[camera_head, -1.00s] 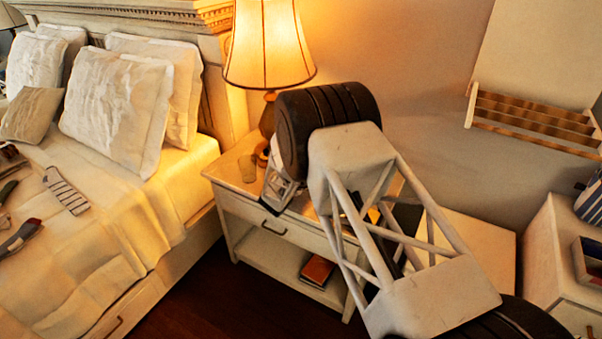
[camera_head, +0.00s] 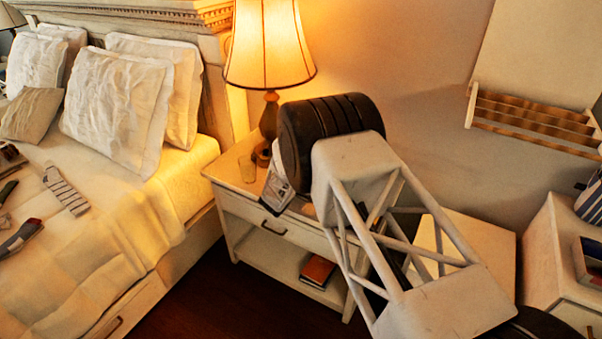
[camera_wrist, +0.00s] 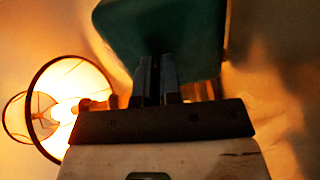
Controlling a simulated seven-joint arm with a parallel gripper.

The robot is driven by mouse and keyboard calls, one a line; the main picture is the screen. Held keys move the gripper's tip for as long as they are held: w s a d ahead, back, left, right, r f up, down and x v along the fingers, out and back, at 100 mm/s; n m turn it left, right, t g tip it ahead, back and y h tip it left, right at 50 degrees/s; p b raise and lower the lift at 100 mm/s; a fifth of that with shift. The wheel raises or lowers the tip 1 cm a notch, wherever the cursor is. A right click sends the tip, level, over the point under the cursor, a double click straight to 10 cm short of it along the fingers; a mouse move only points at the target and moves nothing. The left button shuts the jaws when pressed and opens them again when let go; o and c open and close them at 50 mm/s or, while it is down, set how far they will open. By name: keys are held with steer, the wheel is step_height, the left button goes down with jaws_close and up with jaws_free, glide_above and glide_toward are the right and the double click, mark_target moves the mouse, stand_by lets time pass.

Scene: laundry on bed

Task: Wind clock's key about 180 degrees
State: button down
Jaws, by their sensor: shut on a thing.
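In the wrist view a dark green, round-cornered body (camera_wrist: 165,35), which looks like the clock, fills the top middle. My gripper (camera_wrist: 156,62) reaches up to it, with its two dark fingers close together against its lower middle. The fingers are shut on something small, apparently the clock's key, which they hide. I cannot tell the key's angle. In the head view my arm covers the clock and the fingertips.
A lit lamp (camera_head: 268,45) stands on the nightstand (camera_head: 228,170), close to my arm; it also shows in the wrist view (camera_wrist: 70,95). A small glass (camera_head: 247,168) stands near the lamp base. A book (camera_head: 318,270) lies on the lower shelf. The bed (camera_head: 110,215) is at left.

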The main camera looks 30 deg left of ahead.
stand_by(0.3)
steer(key=c, duration=1.3)
jaws_free()
steer(key=shift+s, duration=3.9)
steer(key=shift+d, duration=0.1)
